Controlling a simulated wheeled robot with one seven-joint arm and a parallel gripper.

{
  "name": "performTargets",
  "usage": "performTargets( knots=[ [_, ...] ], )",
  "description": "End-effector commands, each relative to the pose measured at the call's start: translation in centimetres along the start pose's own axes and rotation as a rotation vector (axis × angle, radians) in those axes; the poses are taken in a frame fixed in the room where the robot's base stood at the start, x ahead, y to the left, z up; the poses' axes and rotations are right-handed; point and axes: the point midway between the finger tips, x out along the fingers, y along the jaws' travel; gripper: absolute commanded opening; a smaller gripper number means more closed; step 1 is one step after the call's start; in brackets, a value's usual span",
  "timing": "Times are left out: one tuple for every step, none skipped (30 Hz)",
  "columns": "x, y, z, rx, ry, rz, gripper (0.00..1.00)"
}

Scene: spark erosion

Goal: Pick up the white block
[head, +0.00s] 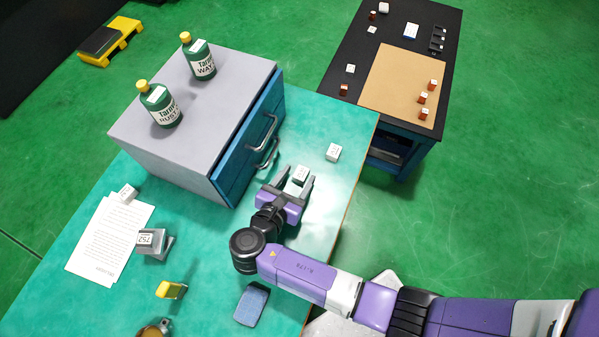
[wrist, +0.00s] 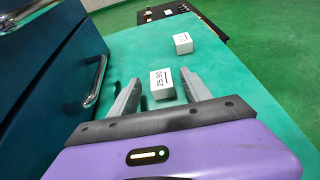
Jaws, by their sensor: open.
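A white block (head: 301,173) with a printed label lies on the green table, close to the blue cabinet front. It also shows in the wrist view (wrist: 162,88), label facing up. My gripper (head: 296,175) is open around it, with one finger on each side. In the wrist view a gap shows between the block and each finger. A second white block (head: 333,152) stands farther ahead, near the table's right edge, and also shows in the wrist view (wrist: 183,43). A third white block (head: 129,192) lies at the far left beside the papers.
The grey-topped cabinet (head: 195,137) with drawer handles stands just left of my gripper and bears two green bottles (head: 161,107). A grey block with a label (head: 152,242), a yellow object (head: 171,290) and a blue sponge-like pad (head: 252,304) lie nearer. A black-topped table (head: 345,55) stands beyond.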

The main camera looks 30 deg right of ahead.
Motion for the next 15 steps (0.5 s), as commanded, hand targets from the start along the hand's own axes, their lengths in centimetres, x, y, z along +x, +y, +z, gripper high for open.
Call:
performTargets(
  knots=[
    [0.8, -0.1, 0.1, -0.002, -0.001, -0.003, 0.56],
    [1.3, -0.1, 0.0, -0.001, 0.0, -0.003, 0.56],
    [1.8, -0.1, 0.0, 0.0, -0.001, -0.003, 0.56],
    [2.2, -0.1, 0.0, 0.0, -0.001, -0.003, 0.56],
    [2.5, -0.1, 0.0, 0.001, -0.001, -0.002, 0.56],
    [2.8, -0.1, 0.0, 0.001, -0.001, -0.001, 0.56],
    [3.0, -0.1, -0.1, 0.0, -0.001, -0.001, 0.56],
    [3.1, -0.1, -0.1, 0.0, -0.001, -0.001, 0.56],
    [3.2, -0.1, -0.1, 0.0, -0.001, -0.001, 0.56],
    [3.2, -0.1, -0.1, 0.0, -0.001, 0.0, 0.56],
    [3.3, 0.0, -0.1, 0.0, -0.001, 0.0, 0.56],
    [3.2, 0.0, -0.1, 0.0, -0.001, 0.0, 0.56],
    [3.2, 0.0, -0.1, 0.0, -0.001, 0.0, 0.56],
    [3.2, 0.0, -0.1, 0.0, -0.001, 0.0, 0.56],
    [3.2, 0.0, -0.1, 0.001, -0.001, 0.0, 0.56]
  ],
)
